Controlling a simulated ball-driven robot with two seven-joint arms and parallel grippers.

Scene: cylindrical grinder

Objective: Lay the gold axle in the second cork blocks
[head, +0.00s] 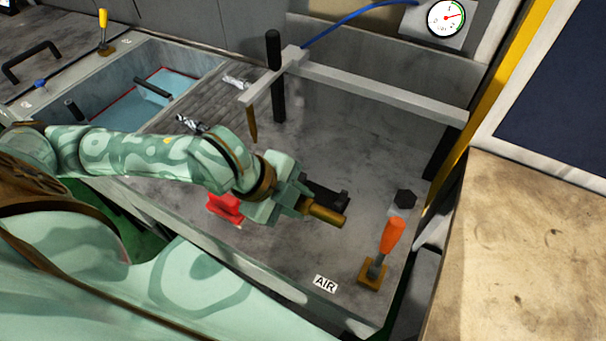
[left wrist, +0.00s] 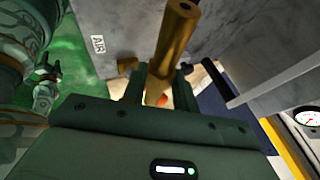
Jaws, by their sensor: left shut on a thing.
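My left gripper (head: 303,203) is shut on the gold axle (head: 326,215), above the grey machine bed. The axle's free end points right and slightly down in the head view. In the left wrist view, the gold axle (left wrist: 173,45) stands out from between the jaws (left wrist: 160,88), its holed end at the top. I cannot make out the second cork blocks for certain in either view.
A dark fixture (head: 328,193) sits just behind the axle. An orange-handled lever (head: 391,236) and a black knob (head: 405,198) stand to the right. A red object (head: 226,206) is below my left arm. A grey bar (head: 380,92) crosses behind. Bed near the AIR label (head: 326,284) is clear.

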